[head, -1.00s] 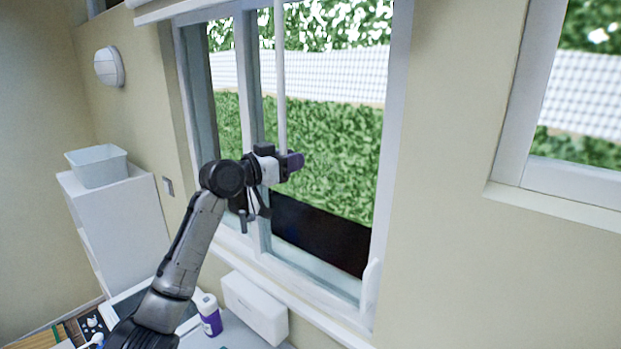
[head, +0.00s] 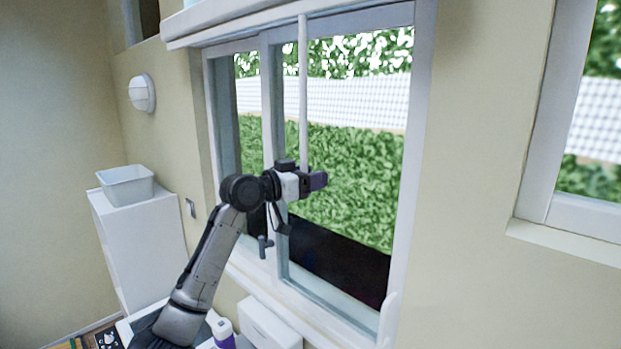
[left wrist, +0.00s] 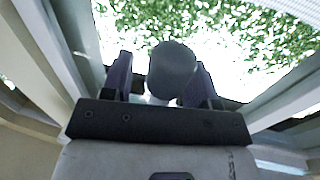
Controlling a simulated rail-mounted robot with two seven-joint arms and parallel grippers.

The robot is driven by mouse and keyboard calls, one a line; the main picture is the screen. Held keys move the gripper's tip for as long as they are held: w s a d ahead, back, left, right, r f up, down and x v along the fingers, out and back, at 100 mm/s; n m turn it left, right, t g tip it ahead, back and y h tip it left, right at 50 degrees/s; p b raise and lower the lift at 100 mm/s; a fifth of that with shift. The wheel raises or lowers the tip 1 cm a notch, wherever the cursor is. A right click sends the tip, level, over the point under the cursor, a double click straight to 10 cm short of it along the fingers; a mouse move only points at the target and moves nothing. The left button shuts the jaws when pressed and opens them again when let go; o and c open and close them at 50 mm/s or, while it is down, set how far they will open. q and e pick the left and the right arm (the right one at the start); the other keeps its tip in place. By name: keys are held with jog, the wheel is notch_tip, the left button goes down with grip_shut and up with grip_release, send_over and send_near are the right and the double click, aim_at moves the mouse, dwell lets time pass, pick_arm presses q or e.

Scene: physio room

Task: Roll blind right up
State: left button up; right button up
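The window (head: 420,120) fills the middle of the head view. A pale bar or housing (head: 225,24) runs along its top edge. The pane below is uncovered, and I see no blind cloth across it. A thin white rod (head: 303,80) hangs down from the top in front of the glass. My left gripper (head: 318,181) is at the rod's lower end. In the left wrist view a rounded grey piece (left wrist: 172,70) sits between the two dark purple fingers. It is close to the right finger, with a narrow gap at the left one. Whether the fingers clamp it is unclear. My right gripper is out of view.
The window sill and frame lie close below and beside my left arm. A white box (head: 268,325) and a purple-and-white bottle (head: 222,330) stand below the window. A white cabinet (head: 140,245) with a pale tub (head: 127,187) is at left.

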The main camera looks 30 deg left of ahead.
pick_arm(q)
jog(key=shift+f, duration=0.1)
jog(key=shift+s+a+b, duration=0.15)
jog(key=shift+s+b, duration=0.15)
jog(key=b+v, duration=0.5)
jog(key=v, duration=0.8)
jog(key=shift+s, duration=0.1)
